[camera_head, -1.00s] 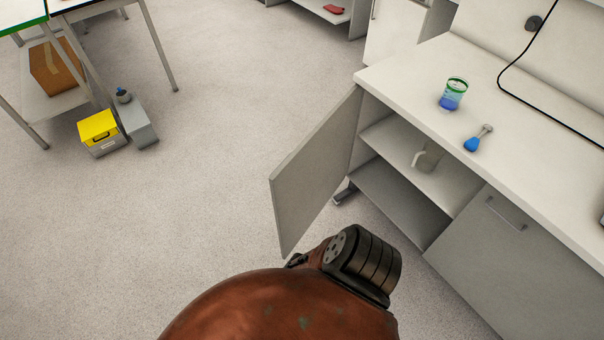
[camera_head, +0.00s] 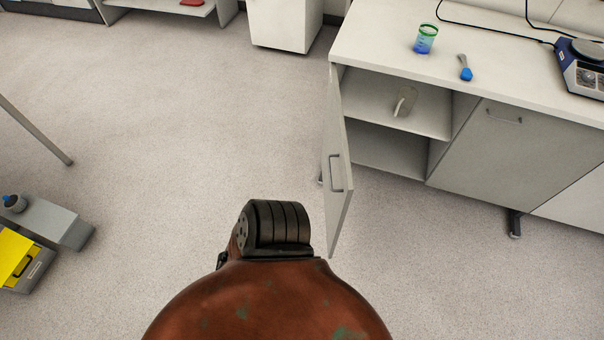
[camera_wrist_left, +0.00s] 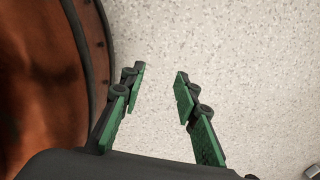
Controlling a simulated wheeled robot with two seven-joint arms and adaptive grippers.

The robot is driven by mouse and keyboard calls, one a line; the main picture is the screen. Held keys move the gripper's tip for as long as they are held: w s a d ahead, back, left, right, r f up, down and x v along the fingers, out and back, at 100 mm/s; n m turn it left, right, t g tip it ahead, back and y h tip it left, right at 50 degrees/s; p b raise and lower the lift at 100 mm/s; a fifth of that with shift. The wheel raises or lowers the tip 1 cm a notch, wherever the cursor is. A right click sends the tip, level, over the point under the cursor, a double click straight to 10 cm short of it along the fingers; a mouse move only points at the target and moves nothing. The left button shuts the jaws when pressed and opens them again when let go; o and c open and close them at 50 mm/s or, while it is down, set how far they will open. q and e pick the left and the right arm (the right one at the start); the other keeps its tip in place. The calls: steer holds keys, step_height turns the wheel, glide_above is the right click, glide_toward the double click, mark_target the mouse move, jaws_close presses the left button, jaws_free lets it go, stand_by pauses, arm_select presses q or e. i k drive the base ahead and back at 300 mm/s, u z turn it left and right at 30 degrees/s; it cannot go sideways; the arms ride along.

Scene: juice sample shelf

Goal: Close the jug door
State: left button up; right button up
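The jug door (camera_head: 337,160) is a grey cabinet door with a bar handle (camera_head: 336,173). It stands open in the head view, swung out from the left side of the cabinet. The jug (camera_head: 405,102) stands on the upper shelf inside. My left gripper (camera_wrist_left: 157,82) shows in the left wrist view with its two green-padded fingers apart and nothing between them, above bare floor. Neither gripper shows in the head view, so their distance from the door cannot be told there. My right gripper is in no view.
The cabinet counter (camera_head: 360,45) carries a green-rimmed beaker (camera_head: 426,38), a blue-ended tool (camera_head: 465,68) and a blue device (camera_head: 582,68). A closed door (camera_head: 500,140) is to the right. A yellow-topped box (camera_head: 20,262) and a grey box (camera_head: 50,222) stand on the floor at left. Floor left of the door is clear.

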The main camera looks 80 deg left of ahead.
mark_target(338, 182)
steer(key=z, duration=0.05)
steer(key=k, duration=0.1)
steer(key=u, duration=2.3)
steer(key=i, duration=0.5)
steer(key=z, duration=2.2)
steer(key=k, duration=1.1)
steer(key=u, duration=1.55)
